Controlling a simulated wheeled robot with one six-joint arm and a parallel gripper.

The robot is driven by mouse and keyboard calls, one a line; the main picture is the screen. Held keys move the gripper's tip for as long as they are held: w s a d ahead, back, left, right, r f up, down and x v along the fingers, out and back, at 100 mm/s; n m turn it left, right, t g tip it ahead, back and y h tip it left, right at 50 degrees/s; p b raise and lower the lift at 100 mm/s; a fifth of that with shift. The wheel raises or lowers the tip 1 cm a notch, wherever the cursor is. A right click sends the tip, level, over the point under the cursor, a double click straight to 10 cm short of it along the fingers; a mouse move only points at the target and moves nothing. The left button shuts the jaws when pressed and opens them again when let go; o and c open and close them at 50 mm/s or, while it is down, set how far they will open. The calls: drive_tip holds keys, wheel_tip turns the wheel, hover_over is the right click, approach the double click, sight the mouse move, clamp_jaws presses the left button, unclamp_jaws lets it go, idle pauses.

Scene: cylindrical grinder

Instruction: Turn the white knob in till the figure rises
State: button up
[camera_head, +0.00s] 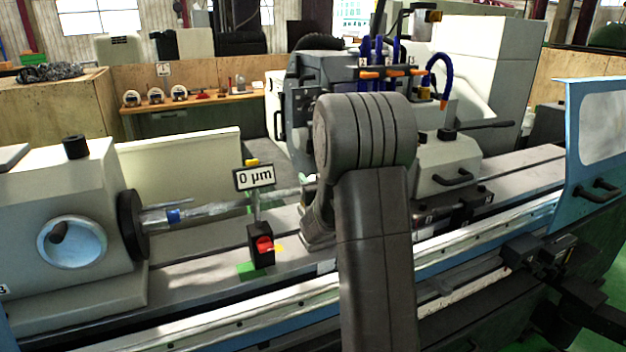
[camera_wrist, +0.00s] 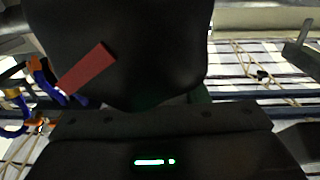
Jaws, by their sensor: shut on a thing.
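A sign reading "0 µm" (camera_head: 254,178) stands on a short post over the machine bed. Below it is a small black box with a red part (camera_head: 264,245) on its front. I cannot make out the white knob in either view. My arm stands in front of the machine's middle and hides what is behind it. In the wrist view, a dark body with green lights (camera_wrist: 152,162) fills the bottom, and a large black shape with a red strip (camera_wrist: 88,70) fills the top. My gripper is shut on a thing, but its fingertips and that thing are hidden.
A grey headstock (camera_head: 70,215) with a black chuck stands at left, with a shiny bar reaching right from it. A blue-framed guard (camera_head: 597,125) stands at right. Blue hoses (camera_head: 440,70) hang at the wheel head. Part of the bed (camera_head: 205,280) at left is clear.

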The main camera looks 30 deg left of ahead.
drive_tip(key=shift+f+m+t+h+b, duration=0.15)
drive_tip(key=shift+m+t+h+b, duration=0.2)
drive_tip(key=shift+b, duration=0.55)
drive_tip(key=shift+h+b, duration=0.25)
drive_tip(key=shift+b, duration=0.1)
drive_tip(key=shift+w+d+r+m+t+h, duration=0.1)
drive_tip(key=shift+r+m+t+h, duration=0.1)
drive_tip(key=shift+m+t+h, duration=0.75)
drive_tip(key=m+h+p, duration=0.1)
drive_tip(key=m+t+h+p, duration=0.1)
drive_tip(key=h, duration=0.1)
drive_tip(key=shift+w+d+r, duration=0.1)
drive_tip(key=shift+d+r, duration=0.05)
drive_tip(key=shift+r, duration=0.05)
drive_tip(key=shift+d+f+m+t+h+p, duration=0.1)
drive_tip(key=shift+m+t+h+p, duration=0.4)
drive_tip(key=shift+m+h+p, duration=0.5)
drive_tip(key=shift+w+d+f+h+p, duration=0.1)
drive_tip(key=shift+h+p, duration=0.3)
drive_tip(key=shift+h, duration=0.25)
drive_tip(key=o, duration=1)
